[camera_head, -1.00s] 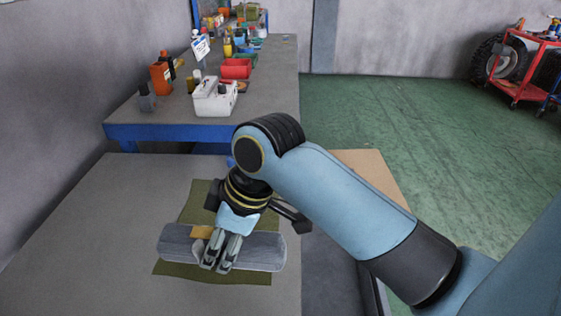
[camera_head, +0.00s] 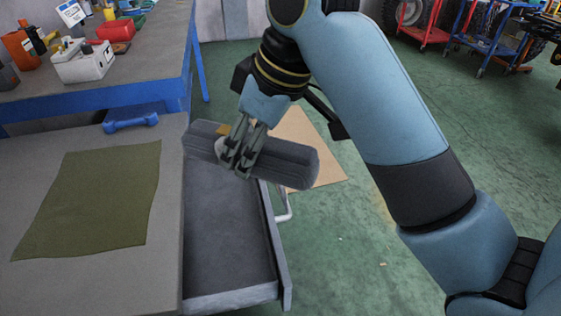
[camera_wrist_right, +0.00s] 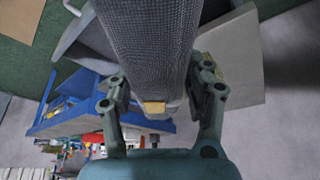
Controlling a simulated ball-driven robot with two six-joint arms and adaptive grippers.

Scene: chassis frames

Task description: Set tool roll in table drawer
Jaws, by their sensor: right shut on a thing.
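The tool roll (camera_head: 288,164) is a dark grey rolled bundle with a tan tab. My right gripper (camera_head: 236,168) is shut on it near its left part and holds it in the air over the far part of the open drawer. In the right wrist view the roll (camera_wrist_right: 150,45) lies between the two fingers of my right gripper (camera_wrist_right: 163,112). The table drawer (camera_head: 225,235) is pulled out to the right of the table (camera_head: 165,215); its visible floor is bare. The roll and gripper hide its far end. My left gripper is not in view.
An olive mat (camera_head: 95,195) lies flat and bare on the table. A blue-framed bench (camera_head: 130,85) behind holds a white caddy (camera_head: 82,60), a red bin (camera_head: 115,29) and bottles. A brown board (camera_head: 305,145) lies beyond the drawer.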

